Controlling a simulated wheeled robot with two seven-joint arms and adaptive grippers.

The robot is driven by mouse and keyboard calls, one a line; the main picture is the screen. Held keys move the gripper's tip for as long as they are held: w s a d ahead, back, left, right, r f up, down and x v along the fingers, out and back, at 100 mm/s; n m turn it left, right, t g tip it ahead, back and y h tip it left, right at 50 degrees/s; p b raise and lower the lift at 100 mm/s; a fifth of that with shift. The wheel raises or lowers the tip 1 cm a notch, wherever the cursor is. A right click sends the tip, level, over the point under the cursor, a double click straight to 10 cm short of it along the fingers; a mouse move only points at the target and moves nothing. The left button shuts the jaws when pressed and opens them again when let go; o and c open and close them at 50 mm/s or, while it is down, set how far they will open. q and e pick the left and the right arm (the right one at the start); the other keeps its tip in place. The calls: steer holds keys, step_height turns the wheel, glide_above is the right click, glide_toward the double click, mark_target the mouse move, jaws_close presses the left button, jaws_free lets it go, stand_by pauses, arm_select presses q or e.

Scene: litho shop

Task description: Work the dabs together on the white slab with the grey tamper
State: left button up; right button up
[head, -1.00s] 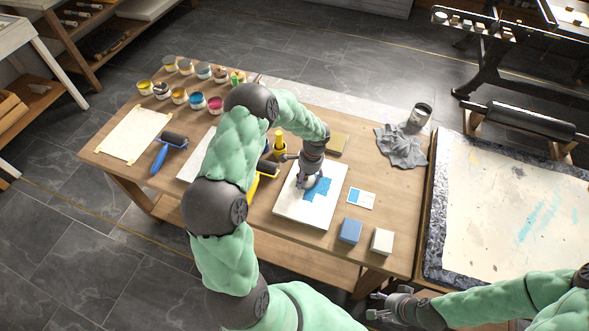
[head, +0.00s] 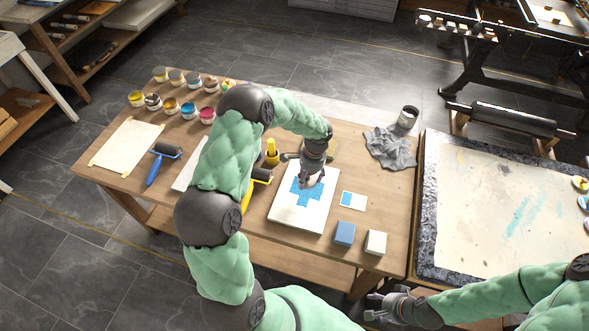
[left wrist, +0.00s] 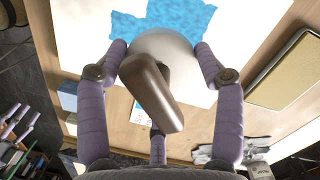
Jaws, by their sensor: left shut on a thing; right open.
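The white slab (head: 287,217) lies on the wooden table and bears one joined, cross-shaped blue patch (head: 305,194) with stepped edges. The patch also shows at the top of the left wrist view (left wrist: 165,18). My left gripper (head: 312,179) is over the slab's far part, at the patch's upper edge. It is shut on the grey tamper, whose brownish-grey handle (left wrist: 150,90) and pale round foot show between the fingers in the left wrist view. I cannot tell whether the foot touches the slab. My right gripper (head: 376,306) is open and empty, low at the table's front edge.
A blue-and-white card (head: 354,200), a blue block (head: 345,233) and a white block (head: 376,243) lie right of the slab. A yellow-handled roller (head: 257,180) lies left of it. A grey rag (head: 390,148) and can (head: 408,116) stand back right. Several ink pots line the back left.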

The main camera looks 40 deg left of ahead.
arm_select(q)
steer(key=shift+w+r+p, duration=0.1)
steer(key=shift+r+p, duration=0.2)
steer(key=shift+r, duration=1.05)
steer(key=shift+f, duration=0.1)
